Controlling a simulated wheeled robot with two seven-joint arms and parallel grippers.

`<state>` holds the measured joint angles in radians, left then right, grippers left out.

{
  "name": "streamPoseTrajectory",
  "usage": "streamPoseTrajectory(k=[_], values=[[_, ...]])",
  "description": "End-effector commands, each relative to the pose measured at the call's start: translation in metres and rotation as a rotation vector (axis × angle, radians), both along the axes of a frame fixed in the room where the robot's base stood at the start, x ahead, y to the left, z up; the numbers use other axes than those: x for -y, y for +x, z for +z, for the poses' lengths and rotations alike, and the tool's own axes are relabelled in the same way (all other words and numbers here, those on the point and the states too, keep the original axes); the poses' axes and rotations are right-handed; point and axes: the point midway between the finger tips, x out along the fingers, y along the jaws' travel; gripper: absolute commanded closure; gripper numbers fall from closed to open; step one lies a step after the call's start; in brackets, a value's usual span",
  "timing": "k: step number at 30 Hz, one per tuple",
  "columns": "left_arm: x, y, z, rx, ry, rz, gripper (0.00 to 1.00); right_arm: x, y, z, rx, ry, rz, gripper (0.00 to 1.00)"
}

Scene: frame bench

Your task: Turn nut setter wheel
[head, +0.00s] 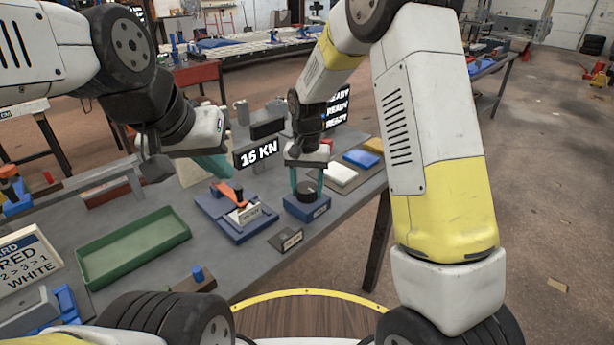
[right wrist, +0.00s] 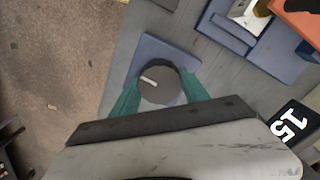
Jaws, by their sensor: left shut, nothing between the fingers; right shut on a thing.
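The nut setter wheel, a dark round knob (head: 307,192) with a pale pointer mark, sits on a blue block (head: 307,212) on the bench. It also shows in the right wrist view (right wrist: 160,87). My right gripper (head: 307,184) reaches down from above with its green fingers on both sides of the knob, shut on it. My left gripper (head: 212,168) is shut and empty, above the bench to the left of a black display reading 15 KN (head: 256,152).
A blue fixture with an orange lever (head: 232,204) stands left of the wheel. A small dark label plate (head: 286,240) lies in front. A green tray (head: 135,247) is at left. White, blue and yellow blocks (head: 361,159) lie to the right, near the bench edge.

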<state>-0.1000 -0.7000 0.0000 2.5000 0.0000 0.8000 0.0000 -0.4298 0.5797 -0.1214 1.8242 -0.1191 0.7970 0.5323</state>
Motion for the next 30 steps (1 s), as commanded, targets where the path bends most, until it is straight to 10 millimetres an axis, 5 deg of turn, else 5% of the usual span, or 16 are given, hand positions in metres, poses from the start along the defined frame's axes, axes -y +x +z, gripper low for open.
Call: streamPoseTrajectory(k=[15,30], values=[[0.0,0.0,0.0,0.0,0.0,0.0,1.0,-0.0005,0.002,0.0013,0.005,0.002,-0.34,0.88],[0.0,0.0,0.0,0.0,0.0,0.0,1.0,-0.0005,0.0021,0.0013,0.005,0.003,-0.404,0.88]])
